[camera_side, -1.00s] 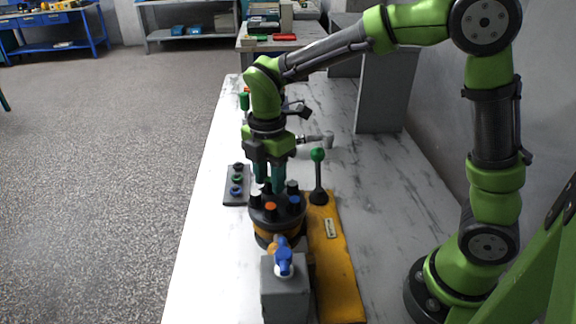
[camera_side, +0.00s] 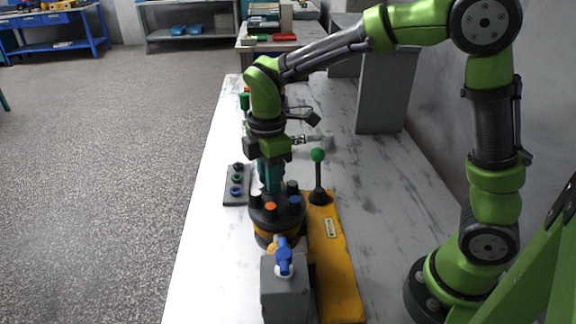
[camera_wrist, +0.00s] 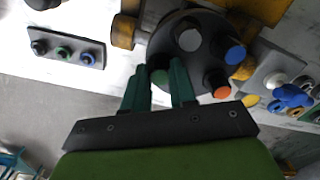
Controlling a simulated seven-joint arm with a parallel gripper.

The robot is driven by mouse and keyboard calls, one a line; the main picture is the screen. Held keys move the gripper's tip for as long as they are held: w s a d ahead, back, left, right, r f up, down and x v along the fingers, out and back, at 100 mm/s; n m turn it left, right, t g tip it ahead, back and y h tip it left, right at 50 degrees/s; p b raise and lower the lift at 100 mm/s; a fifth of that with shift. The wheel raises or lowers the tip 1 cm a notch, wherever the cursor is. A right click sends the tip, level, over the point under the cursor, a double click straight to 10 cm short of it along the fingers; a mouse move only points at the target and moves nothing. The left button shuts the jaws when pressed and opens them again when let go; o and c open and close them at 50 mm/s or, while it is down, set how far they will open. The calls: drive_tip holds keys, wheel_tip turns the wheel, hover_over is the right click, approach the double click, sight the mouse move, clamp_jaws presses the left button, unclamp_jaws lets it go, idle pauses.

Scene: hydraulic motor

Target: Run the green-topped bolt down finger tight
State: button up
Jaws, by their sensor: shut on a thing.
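The hydraulic motor (camera_side: 277,222) is a dark round body with an orange-brown band, and several coloured-top bolts stand around its top. My gripper (camera_side: 271,190) points down at the far side of that top. In the side view the fingers hide this bolt. An orange-topped bolt (camera_side: 271,207) and a blue-topped bolt (camera_side: 295,200) stand nearby, clear of the fingers.
A lever with a green ball (camera_side: 317,155) stands close right of the motor on a yellow base plate (camera_side: 338,270). A grey block (camera_side: 285,295) with a blue-handled fitting (camera_side: 283,256) is in front. A small grey plate (camera_side: 237,198) with three coloured rings lies left.

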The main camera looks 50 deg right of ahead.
drive_tip(key=m, duration=0.3)
drive_tip(key=shift+m, duration=0.4)
drive_tip(key=m, duration=0.3)
drive_tip(key=shift+m, duration=0.3)
drive_tip(key=o, duration=0.6)
drive_tip(key=shift+r, duration=0.15)
